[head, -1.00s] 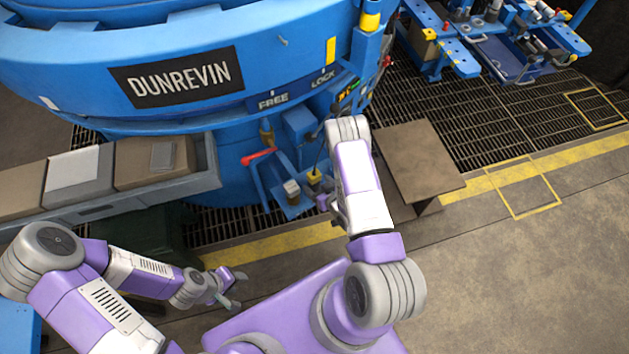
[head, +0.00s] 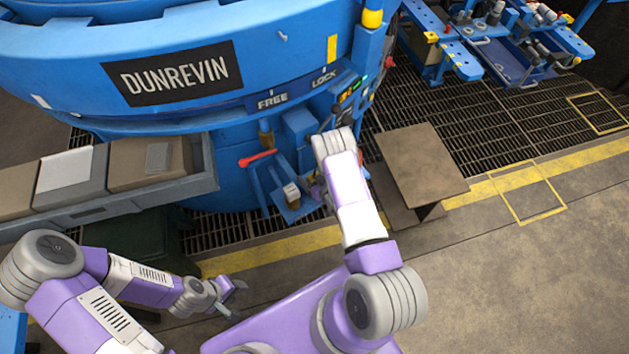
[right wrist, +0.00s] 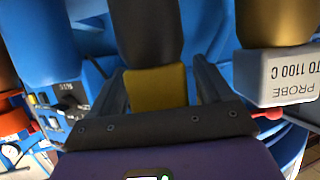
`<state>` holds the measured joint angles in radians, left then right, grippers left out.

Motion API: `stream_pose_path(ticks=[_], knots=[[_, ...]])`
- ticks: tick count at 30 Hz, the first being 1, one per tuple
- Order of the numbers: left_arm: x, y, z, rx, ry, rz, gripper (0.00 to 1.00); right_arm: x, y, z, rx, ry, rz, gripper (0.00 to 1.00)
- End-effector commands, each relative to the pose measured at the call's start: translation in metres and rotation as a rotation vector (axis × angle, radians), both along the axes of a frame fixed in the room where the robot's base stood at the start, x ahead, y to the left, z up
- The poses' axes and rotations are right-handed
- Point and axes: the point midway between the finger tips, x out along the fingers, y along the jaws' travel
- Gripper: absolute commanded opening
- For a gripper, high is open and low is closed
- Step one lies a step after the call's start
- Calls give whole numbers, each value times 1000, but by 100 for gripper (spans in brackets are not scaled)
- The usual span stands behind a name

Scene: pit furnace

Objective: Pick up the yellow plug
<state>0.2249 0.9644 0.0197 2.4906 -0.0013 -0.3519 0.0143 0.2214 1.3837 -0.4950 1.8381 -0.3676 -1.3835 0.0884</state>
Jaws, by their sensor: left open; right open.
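The yellow plug (right wrist: 157,87) shows in the right wrist view, with a dark cylindrical part adjoining it at the top of the picture. My right gripper (right wrist: 160,78) is open, with one finger on each side of the plug. A narrow gap seems to show beside it; contact cannot be told. In the head view my right arm hides the plug, and my right gripper (head: 318,190) is mostly covered beside the blue bracket. My left gripper (head: 238,290) is open and empty, low over the floor, away from the plug.
A grey block labelled PROBE (right wrist: 290,78) stands right of the plug in the right wrist view. The blue furnace (head: 290,60) with a red handle (head: 257,158) rises ahead. A brown table (head: 420,160) stands right of my arm. A grey bin tray (head: 205,175) lies left.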

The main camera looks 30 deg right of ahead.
Motion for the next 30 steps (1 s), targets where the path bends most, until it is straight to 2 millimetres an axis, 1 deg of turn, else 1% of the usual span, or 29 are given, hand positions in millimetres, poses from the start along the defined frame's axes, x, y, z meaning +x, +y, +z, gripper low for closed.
stream_pose_path(ticks=[2, 12, 13, 19, 22, 26, 30], knots=[[0, 0, 0, 0, 0, 0, 43, 0, 0, 0, 0, 0, 0, 77], [0, 0, 0, 0, 0, 0, 43, 0, 0, 0, 0, 0, 0, 25], [0, 0, 0, 0, 0, 0, 43, 0, 0, 0, 0, 0, 0, 22], [0, 0, 1, 0, 0, 0, 43, 0, 0, 1, 0, -1, 0, 21], [0, 0, 4, 0, 0, 0, 43, 0, 0, 8, 0, -2, 0, 21], [0, 0, 14, 0, 0, 0, 43, 1, 0, 31, 1, -3, -1, 21], [0, 0, 26, 0, 0, 0, 43, 1, 0, 62, 1, -4, -1, 21]])
